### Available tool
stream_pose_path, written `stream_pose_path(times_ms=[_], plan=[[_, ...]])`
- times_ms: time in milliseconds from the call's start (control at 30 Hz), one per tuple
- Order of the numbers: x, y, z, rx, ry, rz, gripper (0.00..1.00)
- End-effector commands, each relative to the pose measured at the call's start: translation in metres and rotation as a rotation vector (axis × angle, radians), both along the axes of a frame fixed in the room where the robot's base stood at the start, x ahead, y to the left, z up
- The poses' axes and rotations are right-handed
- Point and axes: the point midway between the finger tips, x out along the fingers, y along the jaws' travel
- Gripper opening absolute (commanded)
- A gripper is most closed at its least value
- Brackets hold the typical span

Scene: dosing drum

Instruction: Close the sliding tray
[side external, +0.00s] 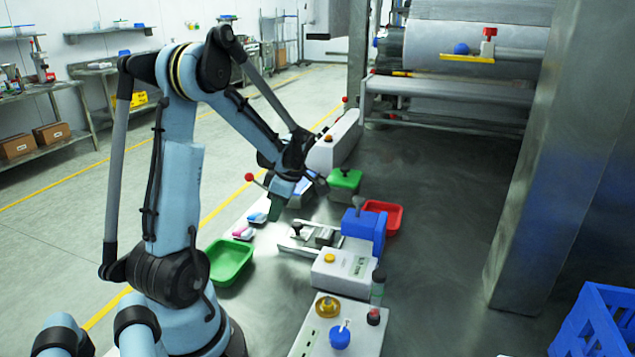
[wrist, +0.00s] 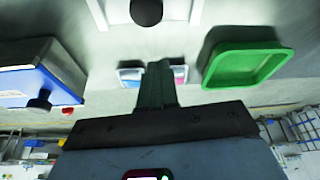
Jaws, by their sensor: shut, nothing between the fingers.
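What looks like the sliding tray (side external: 318,238) is a pale metal slide with a dark knob, beside a blue housing (side external: 364,229) in the side external view. A round black knob (wrist: 146,11) between white rails shows at the top edge of the wrist view. I cannot tell how far the tray is out. My gripper (side external: 276,213) is above the bench, beyond and left of the tray, pointing down and apart from it. Its dark green fingers (wrist: 157,85) are together and empty in the wrist view.
A green bin (side external: 230,262) and small dishes (side external: 243,232) with pink and blue items lie left of the tray. A blue-and-white box (wrist: 40,75) is close to my gripper. A red bin (side external: 384,214) and green block (side external: 344,180) stand behind.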

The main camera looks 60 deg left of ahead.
Motion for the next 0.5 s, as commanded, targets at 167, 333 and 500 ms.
stream_pose_path(times_ms=[167,333,500], plan=[[0.004,-0.004,0.028,0.000,0.000,-0.003,0.00],[0.013,-0.010,0.055,0.000,0.001,-0.002,0.00],[0.019,-0.015,0.078,0.000,0.001,-0.001,0.00]])
